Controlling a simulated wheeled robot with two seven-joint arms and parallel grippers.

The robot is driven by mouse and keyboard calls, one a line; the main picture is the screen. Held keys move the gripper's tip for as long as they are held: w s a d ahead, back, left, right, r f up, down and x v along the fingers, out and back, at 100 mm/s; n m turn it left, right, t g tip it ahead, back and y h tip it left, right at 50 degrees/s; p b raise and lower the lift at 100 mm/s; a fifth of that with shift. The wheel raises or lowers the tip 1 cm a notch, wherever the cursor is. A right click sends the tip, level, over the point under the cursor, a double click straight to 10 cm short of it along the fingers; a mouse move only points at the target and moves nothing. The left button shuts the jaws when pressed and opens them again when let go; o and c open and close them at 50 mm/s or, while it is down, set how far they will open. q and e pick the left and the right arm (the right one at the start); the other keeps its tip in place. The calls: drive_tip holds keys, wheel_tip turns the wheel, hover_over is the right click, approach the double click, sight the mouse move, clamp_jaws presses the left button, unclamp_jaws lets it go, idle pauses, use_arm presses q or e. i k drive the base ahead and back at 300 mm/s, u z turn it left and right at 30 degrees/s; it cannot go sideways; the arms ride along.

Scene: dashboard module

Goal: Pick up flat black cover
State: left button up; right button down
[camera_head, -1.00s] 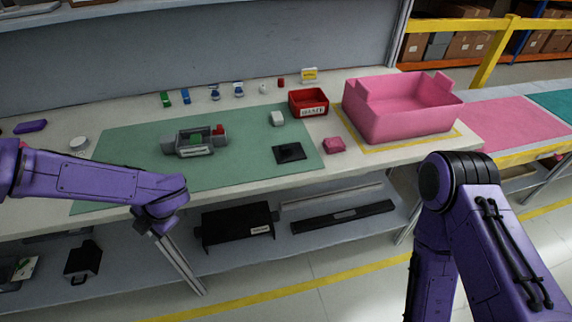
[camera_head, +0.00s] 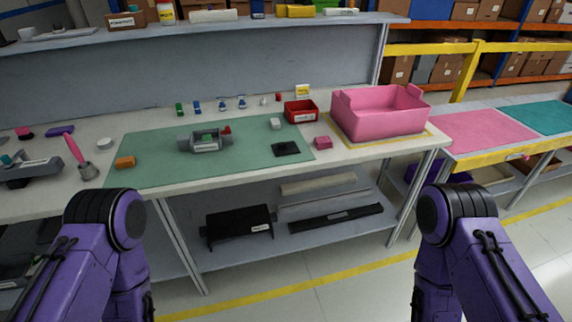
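The flat black cover (camera_head: 286,148) lies on the right part of the green mat (camera_head: 150,174) on the workbench. A small raised dark part shows on its top. A grey dashboard module (camera_head: 204,141) with a green piece inside and a red piece at its right end sits on the mat, left of the cover. My two purple arms show at the bottom left and bottom right, below and in front of the bench, far from the cover. Neither gripper shows in the view.
A pink bin (camera_head: 379,116) stands on the bench's right end, beside a red box (camera_head: 300,111). A pink block (camera_head: 323,142) and a white block (camera_head: 275,123) lie near the cover. An orange block (camera_head: 125,162) lies on the mat's left. The lower shelf (camera_head: 290,242) holds black parts.

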sight(284, 148)
drive_tip(key=z, duration=0.6)
drive_tip(key=i, duration=1)
drive_tip(key=u, duration=0.25)
